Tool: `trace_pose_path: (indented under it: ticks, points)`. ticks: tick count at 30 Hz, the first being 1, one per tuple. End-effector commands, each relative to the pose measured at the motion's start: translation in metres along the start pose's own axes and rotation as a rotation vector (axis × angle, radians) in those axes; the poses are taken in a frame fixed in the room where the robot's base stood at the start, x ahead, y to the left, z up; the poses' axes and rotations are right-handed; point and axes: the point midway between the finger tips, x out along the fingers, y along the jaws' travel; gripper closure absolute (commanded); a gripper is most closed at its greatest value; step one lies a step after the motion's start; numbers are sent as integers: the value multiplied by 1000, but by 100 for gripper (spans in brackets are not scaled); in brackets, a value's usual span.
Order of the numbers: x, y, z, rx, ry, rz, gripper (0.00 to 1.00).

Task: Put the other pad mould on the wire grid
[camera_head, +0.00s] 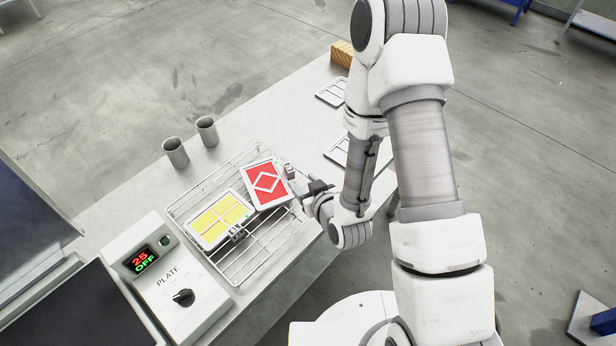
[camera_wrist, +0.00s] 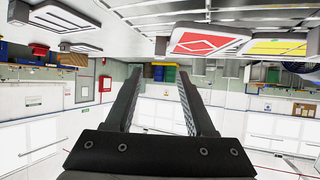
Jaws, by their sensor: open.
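The red pad mould (camera_head: 266,184), with a red fill and a white diamond, lies on the right part of the wire grid (camera_head: 238,284). The yellow pad mould (camera_head: 220,219) lies on the grid to its left, their near corners close together. Each has a small grey grip block on its edge. My gripper (camera_head: 306,189) is beside the red mould's right edge, by its block, and seems apart from it. In the wrist view, upside down, the open fingers (camera_wrist: 158,95) have nothing between them; the red mould (camera_wrist: 208,40) and yellow mould (camera_wrist: 276,47) show above.
Two white divided moulds (camera_head: 332,92) (camera_head: 337,151) lie on the table behind my arm, partly hidden. Two grey cups (camera_head: 175,152) (camera_head: 207,131) stand beyond the grid. The plate controller (camera_head: 168,283) reads 25 OFF at the grid's near left. A wooden block (camera_head: 342,54) sits at the far end.

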Motion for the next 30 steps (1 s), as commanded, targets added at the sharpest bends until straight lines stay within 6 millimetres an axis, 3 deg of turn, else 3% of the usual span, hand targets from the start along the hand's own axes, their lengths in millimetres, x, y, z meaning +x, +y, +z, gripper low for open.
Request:
trace_pose_path:
  ticks: [9, 20, 25, 30]
  points:
    - [-22, 0, -2, 0, -2, 0, 45]
    - [-26, 1, -1, -1, 0, 1, 45]
    - [-23, 10, -17, -13, -21, 12, 45]
    - [-25, 31, -51, -31, -79, 43, 45]
